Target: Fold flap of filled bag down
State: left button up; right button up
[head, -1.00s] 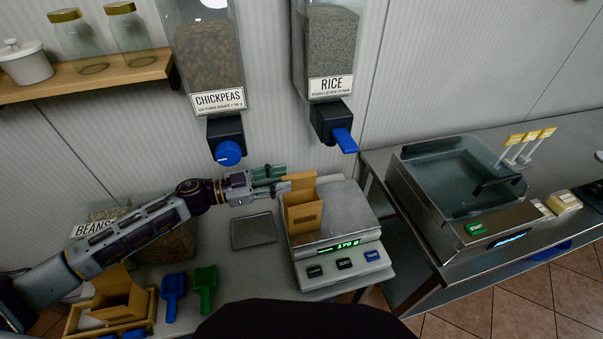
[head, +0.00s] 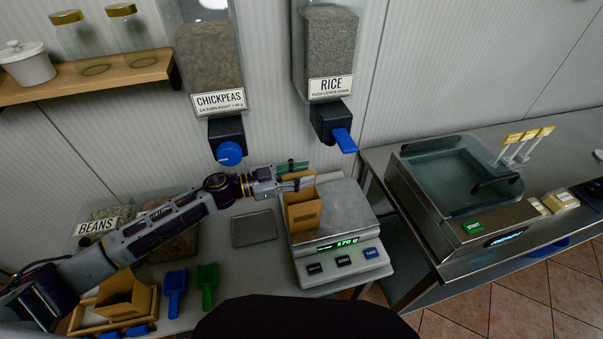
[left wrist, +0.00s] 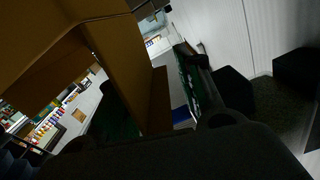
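The brown paper bag (head: 303,214) stands upright on the steel pan of the scale (head: 345,205), with its flap raised at the back. My left gripper (head: 297,176) is at the top of the bag, one finger behind the raised flap and one in front of it. In the left wrist view the brown flap (left wrist: 135,75) passes between the green-padded fingers (left wrist: 155,105). A gap shows between the flap and the right finger, so the gripper looks open around it. The contents of the bag are hidden. My right gripper is out of view.
The rice dispenser (head: 328,60) with its blue lever and the chickpeas dispenser (head: 209,65) hang above. A small metal tray (head: 254,228) lies left of the scale. Blue and green scoops (head: 207,287) and a crate with another bag (head: 124,297) are at lower left.

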pick_arm(q)
grip_shut()
jog(key=shift+s+m, duration=0.15)
jog(key=shift+m, duration=0.25)
jog(key=shift+s+d+f+m, duration=0.2)
jog(key=shift+s+m, duration=0.3)
jog(key=shift+m, duration=0.55)
jog(key=shift+s+d+f+m, duration=0.2)
jog(key=shift+s+m, duration=0.3)
jog(key=shift+m, duration=0.5)
jog(key=shift+s+d+f+m, duration=0.2)
jog(key=shift+s+m, duration=0.3)
jog(key=shift+m, duration=0.55)
jog(key=shift+f, duration=0.1)
jog(key=c, duration=0.7)
grip_release()
